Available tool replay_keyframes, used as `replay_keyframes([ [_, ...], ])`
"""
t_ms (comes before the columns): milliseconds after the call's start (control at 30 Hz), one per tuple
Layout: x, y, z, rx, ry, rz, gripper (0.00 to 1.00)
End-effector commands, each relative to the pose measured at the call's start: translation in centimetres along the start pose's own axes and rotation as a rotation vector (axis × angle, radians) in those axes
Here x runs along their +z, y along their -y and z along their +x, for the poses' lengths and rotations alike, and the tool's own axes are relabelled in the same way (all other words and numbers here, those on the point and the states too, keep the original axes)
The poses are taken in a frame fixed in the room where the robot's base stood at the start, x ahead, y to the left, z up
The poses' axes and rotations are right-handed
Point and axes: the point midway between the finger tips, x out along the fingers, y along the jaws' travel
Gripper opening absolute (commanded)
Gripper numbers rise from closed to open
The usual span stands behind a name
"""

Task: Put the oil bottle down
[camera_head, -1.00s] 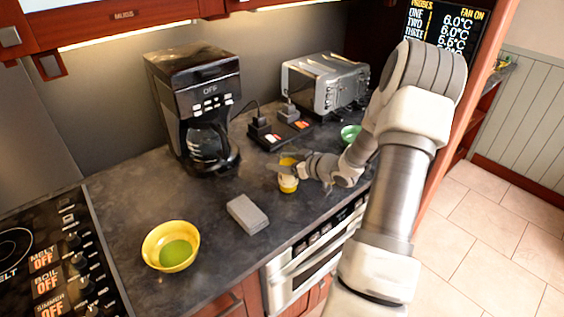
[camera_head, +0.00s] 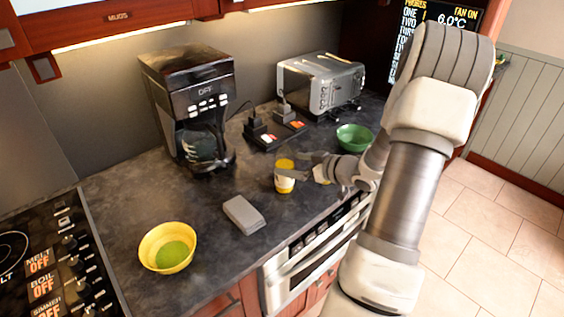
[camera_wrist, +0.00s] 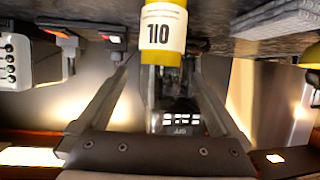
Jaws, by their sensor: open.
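The oil bottle (camera_head: 285,177) is a small yellow bottle with a pale label, standing upright on the dark countertop near its front edge. In the wrist view the bottle (camera_wrist: 163,32) shows upside down with "710" on its label, beyond the fingertips. My gripper (camera_head: 306,170) is just right of the bottle in the head view, open and apart from it. In the wrist view my gripper's fingers (camera_wrist: 158,62) are spread wide with nothing held between them.
A green bowl (camera_head: 354,138) is behind my arm. A coffee maker (camera_head: 190,105), a toaster (camera_head: 321,84) and a black power block (camera_head: 272,135) stand at the back.

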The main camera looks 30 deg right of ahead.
Motion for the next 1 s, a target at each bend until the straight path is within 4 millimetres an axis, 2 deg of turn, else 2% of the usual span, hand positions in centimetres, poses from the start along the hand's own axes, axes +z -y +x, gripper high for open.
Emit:
replay_keyframes([
  [100,-0.1,-0.1,-2.5,0.003,0.0,0.001,1.0],
  [300,-0.1,0.0,-4.8,0.001,-0.001,0.0,1.0],
  [1000,-0.3,0.1,-5.2,0.0,0.002,-0.008,1.0],
])
